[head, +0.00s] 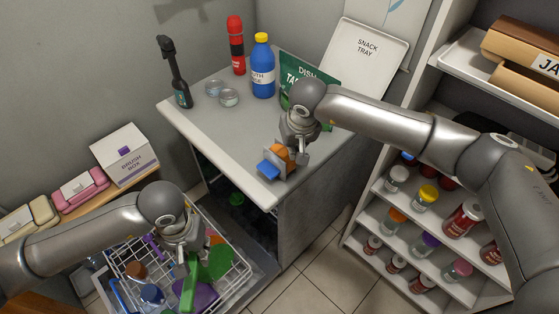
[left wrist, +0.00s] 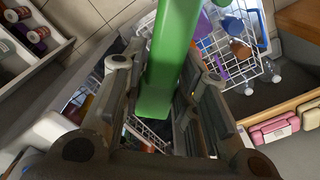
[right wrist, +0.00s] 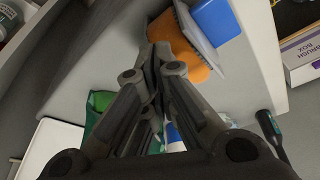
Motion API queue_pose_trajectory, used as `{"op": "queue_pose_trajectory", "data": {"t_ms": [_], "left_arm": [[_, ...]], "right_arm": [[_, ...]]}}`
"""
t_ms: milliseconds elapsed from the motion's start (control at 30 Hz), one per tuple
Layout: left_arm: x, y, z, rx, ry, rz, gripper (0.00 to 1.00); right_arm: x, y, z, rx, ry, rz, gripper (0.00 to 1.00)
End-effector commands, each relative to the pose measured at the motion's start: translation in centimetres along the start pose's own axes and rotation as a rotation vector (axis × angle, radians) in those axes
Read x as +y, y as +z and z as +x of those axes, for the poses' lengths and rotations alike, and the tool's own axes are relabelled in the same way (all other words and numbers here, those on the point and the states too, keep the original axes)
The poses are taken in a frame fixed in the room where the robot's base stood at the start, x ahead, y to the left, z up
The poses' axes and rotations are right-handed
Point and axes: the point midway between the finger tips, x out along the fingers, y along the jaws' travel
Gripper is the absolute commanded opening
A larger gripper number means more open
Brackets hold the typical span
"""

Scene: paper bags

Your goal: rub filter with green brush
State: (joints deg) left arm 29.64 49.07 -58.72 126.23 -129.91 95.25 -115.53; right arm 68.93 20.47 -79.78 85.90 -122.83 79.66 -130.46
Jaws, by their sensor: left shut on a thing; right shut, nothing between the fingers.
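The green brush (head: 189,287) is held by its handle in my left gripper (head: 188,252), which is shut on it above the wire rack. The handle fills the middle of the left wrist view (left wrist: 168,60); I cannot make out its bristles. An orange and blue piece with a thin grey plate (head: 268,168), possibly the filter, sits at the counter's front corner. The right wrist view shows its orange part (right wrist: 180,45) and blue part (right wrist: 214,20). My right gripper (right wrist: 153,55) is shut and empty, close beside this piece; I cannot tell whether they touch.
The wire rack (head: 236,282) holds several items. A shelf of jars (head: 420,222) stands right; a brush box (head: 125,157) left.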

Motion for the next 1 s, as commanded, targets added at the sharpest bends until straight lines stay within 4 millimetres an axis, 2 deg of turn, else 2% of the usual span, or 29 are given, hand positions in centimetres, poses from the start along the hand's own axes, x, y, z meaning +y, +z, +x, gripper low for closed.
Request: {"op": "queue_pose_trajectory", "data": {"t_ms": [700,1000], "left_arm": [[0.0,0.0,-1.2,0.000,0.000,0.000,0.00],[0.0,0.0,-1.3,0.000,0.000,0.000,0.00]], "right_arm": [[0.0,-1.6,-5.2,0.001,0.001,0.001,0.00],[0.0,-1.7,-5.7,-0.001,0.000,0.001,0.00]]}}
